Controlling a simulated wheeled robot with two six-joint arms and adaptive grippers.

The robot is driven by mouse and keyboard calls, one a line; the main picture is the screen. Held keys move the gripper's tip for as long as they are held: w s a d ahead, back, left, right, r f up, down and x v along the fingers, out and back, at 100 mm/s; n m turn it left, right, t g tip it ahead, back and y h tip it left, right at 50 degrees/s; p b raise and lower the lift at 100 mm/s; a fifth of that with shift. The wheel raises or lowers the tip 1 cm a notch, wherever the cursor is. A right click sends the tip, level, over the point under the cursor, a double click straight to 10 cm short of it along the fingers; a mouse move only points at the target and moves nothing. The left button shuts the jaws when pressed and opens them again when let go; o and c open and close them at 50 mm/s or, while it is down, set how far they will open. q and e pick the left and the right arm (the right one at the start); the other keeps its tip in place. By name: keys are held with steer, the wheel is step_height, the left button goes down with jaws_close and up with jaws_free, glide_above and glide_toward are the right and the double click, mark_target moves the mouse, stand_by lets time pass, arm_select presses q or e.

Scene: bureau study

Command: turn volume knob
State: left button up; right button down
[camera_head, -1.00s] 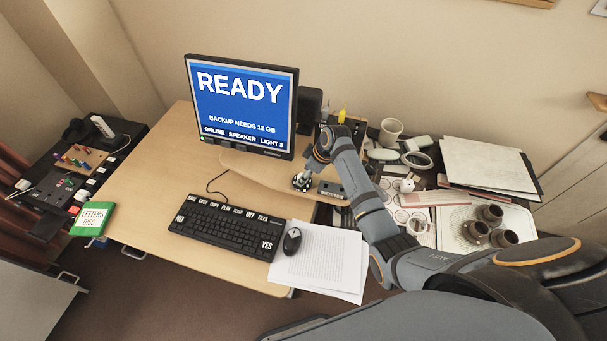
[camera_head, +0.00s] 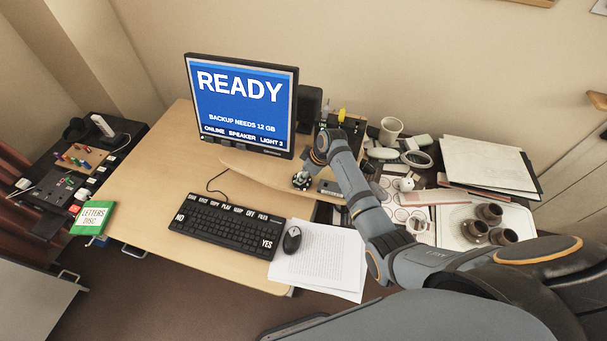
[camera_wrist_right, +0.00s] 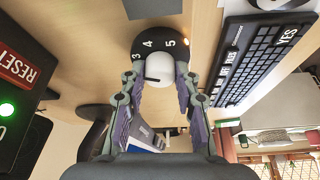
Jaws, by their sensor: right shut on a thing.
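The white volume knob (camera_wrist_right: 161,66) with a dark pointer line sits in the middle of a black dial (camera_wrist_right: 157,38) in the right wrist view. The numbers 3, 4 and 5 show on the dial. My right gripper (camera_wrist_right: 158,82) has one finger on each side of the knob and is shut on it. In the head view my right gripper (camera_head: 303,179) is over the desk, right of the keyboard's far end, and it mostly hides the knob. My left gripper is not in view.
The monitor (camera_head: 241,105) showing READY stands behind the keyboard (camera_head: 226,226). A mouse (camera_head: 291,239) and papers (camera_head: 325,262) lie in front. A cluttered side table with a cup (camera_head: 390,130) and a tray (camera_head: 455,228) stands right of my arm.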

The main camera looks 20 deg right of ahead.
steer(key=shift+s+a+r+m+h+p, duration=0.1)
steer(key=shift+r+m+h+p, duration=0.1)
steer(key=shift+m+p, duration=0.45)
steer(key=shift+r+m+h+p, duration=0.1)
steer(key=shift+m+h+p, duration=0.1)
steer(key=shift+m+p, duration=0.45)
steer(key=shift+m+t+h+p, duration=0.3)
steer(key=shift+m+t+p, duration=0.1)
steer(key=shift+m+p, duration=0.4)
steer(key=shift+a+f+m+h+p, duration=0.15)
steer(key=shift+m+h+p, duration=0.25)
steer(key=shift+m+p, duration=0.65)
steer(key=shift+f+m+t+h+p, duration=0.1)
steer(key=shift+m+t+h+p, duration=0.35)
steer(key=shift+m, duration=1.1)
steer(key=c, duration=1)
jaws_free()
